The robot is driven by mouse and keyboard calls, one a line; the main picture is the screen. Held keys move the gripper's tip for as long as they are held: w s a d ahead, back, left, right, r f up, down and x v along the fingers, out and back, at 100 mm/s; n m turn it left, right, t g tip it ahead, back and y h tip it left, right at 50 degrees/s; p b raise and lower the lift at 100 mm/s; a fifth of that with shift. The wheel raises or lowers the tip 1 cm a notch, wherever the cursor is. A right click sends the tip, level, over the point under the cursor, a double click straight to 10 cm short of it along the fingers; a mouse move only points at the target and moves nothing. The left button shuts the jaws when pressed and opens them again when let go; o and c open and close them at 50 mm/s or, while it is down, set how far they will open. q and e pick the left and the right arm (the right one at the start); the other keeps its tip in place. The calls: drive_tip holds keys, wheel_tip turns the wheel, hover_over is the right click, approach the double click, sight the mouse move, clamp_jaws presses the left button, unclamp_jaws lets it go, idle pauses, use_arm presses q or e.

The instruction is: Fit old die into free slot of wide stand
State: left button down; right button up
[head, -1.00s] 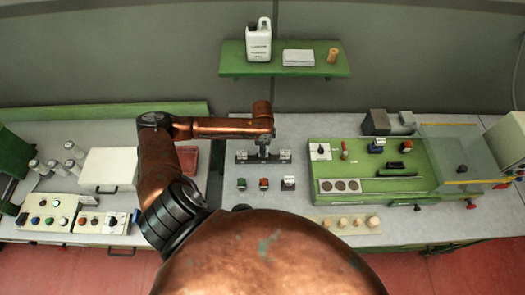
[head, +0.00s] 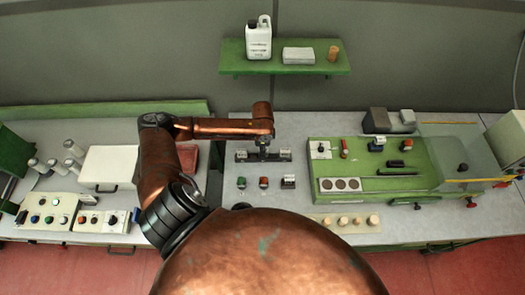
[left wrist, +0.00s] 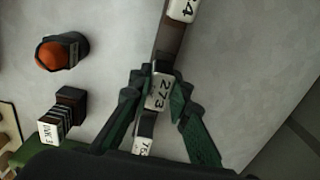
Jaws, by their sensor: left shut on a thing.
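The wide stand (head: 242,158) is a dark bar across the middle of the bench, with a pale-labelled die at each end. My left gripper (head: 263,151) is over its middle, between those two dies. In the left wrist view, the green fingers of the left gripper (left wrist: 158,95) are shut on a die (left wrist: 161,92) labelled 273, which I take to be the old die. It lines up with the stand's bar (left wrist: 169,42), between the two end dies. How deep it sits is hidden by the fingers. My right gripper is not in view.
In front of the stand are a green button (head: 241,183), a red button (head: 264,183) and a dark block (head: 288,181) with a pale label. A green machine (head: 325,172) stands right. A rack of corks (head: 345,222) lies nearer. A shelf (head: 235,61) hangs behind.

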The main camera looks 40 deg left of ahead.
use_arm(q)
drive_tip(key=shift+f, duration=0.15)
drive_tip(key=c, duration=1.9)
unclamp_jaws()
drive_tip(key=shift+o, duration=0.8)
wheel_tip(320, 180, up, 12)
drive_tip(key=shift+s, duration=0.1)
